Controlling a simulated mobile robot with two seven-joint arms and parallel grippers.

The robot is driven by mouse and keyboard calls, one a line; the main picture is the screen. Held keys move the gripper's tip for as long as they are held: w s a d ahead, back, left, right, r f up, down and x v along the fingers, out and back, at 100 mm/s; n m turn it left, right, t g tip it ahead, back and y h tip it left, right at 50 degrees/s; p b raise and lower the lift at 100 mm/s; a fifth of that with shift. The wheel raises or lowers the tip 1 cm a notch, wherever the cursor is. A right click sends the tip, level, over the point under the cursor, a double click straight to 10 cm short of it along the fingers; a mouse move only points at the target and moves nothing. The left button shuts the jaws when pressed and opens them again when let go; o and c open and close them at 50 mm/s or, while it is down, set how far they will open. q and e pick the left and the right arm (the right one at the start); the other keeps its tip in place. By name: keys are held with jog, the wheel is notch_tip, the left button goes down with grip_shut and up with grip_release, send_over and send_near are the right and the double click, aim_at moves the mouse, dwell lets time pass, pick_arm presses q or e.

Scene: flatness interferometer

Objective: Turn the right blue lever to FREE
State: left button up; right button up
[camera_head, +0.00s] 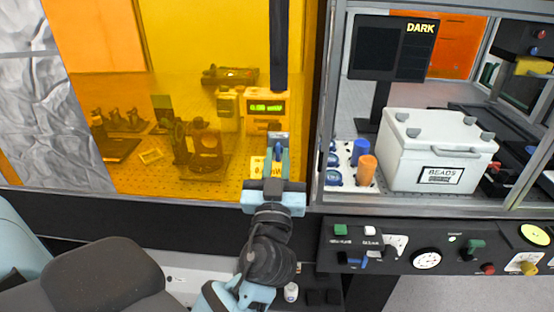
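A small blue part (358,262) shows on the dark control panel (318,248) at the lower right. It may be a blue lever; its label and setting are too small to read. I cannot make out a second blue lever for certain. My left gripper (278,150) points up in front of the orange window, left of the panel and apart from the blue part. Its fingers are seen nearly in line, and I cannot tell whether they are open or shut. My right gripper is not in view.
The panel also carries a green switch (340,230), a white round dial (426,258), a red button (488,268) and a yellow knob (527,266). A white BEADS box (410,165) and an orange cylinder (366,170) stand above it, behind a metal frame (323,120).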

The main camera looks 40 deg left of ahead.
pick_arm(q)
grip_shut()
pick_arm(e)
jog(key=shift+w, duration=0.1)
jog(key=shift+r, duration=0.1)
